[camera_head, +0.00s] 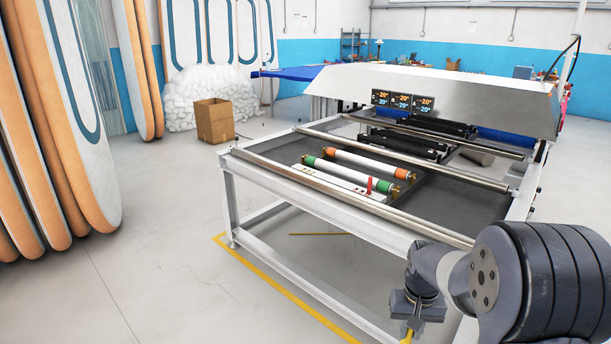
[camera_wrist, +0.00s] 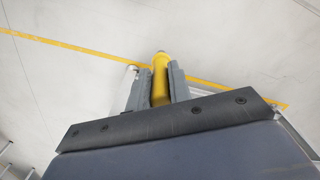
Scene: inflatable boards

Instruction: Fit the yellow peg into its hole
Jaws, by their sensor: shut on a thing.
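My gripper (camera_head: 410,326) hangs at the lower right in the head view, pointing down beside the front frame of the machine. It is shut on the yellow peg (camera_head: 405,336), which is mostly hidden or cut off by the lower edge there. In the wrist view the yellow peg (camera_wrist: 160,62) sticks out past both grey fingers of my gripper (camera_wrist: 159,84). A white strip (camera_head: 335,182) with small dark marks lies on the machine bed, and a red upright piece (camera_head: 369,185) stands near its right end. I cannot tell which mark is the yellow peg's hole.
Rollers with green (camera_head: 383,186) and orange (camera_head: 401,174) ends lie behind the strip. A steel bar (camera_head: 340,203) runs along the machine's front. Paddle boards (camera_head: 95,120) stand at the left, and a cardboard box (camera_head: 214,122) sits behind. The floor at left centre is clear.

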